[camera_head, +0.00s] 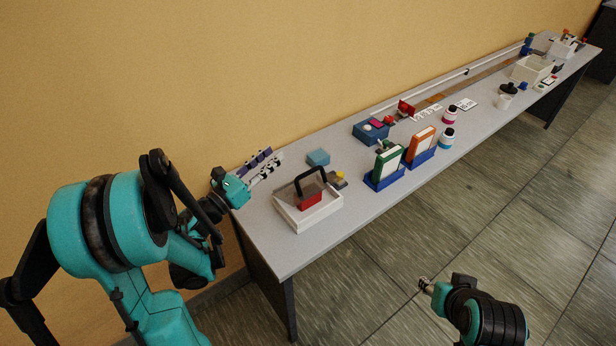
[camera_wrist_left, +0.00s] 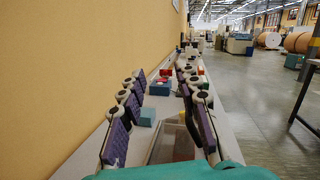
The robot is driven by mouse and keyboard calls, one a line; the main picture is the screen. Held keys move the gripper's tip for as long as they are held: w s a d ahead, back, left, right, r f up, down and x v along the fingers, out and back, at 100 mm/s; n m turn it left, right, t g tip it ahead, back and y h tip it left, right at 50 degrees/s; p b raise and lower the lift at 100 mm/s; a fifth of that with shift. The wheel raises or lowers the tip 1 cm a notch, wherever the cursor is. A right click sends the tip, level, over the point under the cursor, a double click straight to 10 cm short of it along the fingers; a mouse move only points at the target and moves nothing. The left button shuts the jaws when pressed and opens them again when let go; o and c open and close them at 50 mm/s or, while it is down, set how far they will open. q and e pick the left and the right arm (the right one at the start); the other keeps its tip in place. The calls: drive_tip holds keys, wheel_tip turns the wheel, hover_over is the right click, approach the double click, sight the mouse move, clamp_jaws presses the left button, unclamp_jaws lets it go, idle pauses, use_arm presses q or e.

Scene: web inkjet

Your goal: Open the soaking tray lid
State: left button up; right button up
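The white soaking tray (camera_head: 293,224) stands at the near end of the long grey table. A see-through greyish lid (camera_head: 288,196) appears to lie over it. A black arched handle (camera_head: 311,173) rises above the tray, with a red block (camera_head: 309,198) below it. My left gripper (camera_head: 268,164) is above the table's back edge, left of and behind the tray, touching nothing. In the left wrist view its purple-padded fingers (camera_wrist_left: 162,95) are spread wide and empty; the lid (camera_wrist_left: 172,147) shows low between them. My right gripper (camera_head: 425,285) is off the table's front side; its fingers are too small to judge.
A light-blue block (camera_head: 318,157) sits behind the tray. Green (camera_head: 388,165) and orange (camera_head: 421,144) panels stand in blue holders to the right. Bottles, a blue box (camera_head: 370,132) and a white bin (camera_head: 532,69) lie farther along. The table corner left of the tray is clear.

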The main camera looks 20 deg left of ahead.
use_arm(q)
drive_tip(key=s+d+f+m+g+h, duration=0.2)
drive_tip(key=s+f+m+g, duration=0.15)
drive_tip(key=f+m, duration=0.35)
drive_tip(key=n, duration=0.1)
approach(319, 167)
drive_tip(key=x, duration=0.6)
drive_tip(key=shift+w+f, duration=0.35)
drive_tip(key=shift+f, duration=0.05)
drive_tip(key=shift+d, duration=0.1)
clamp_jaws()
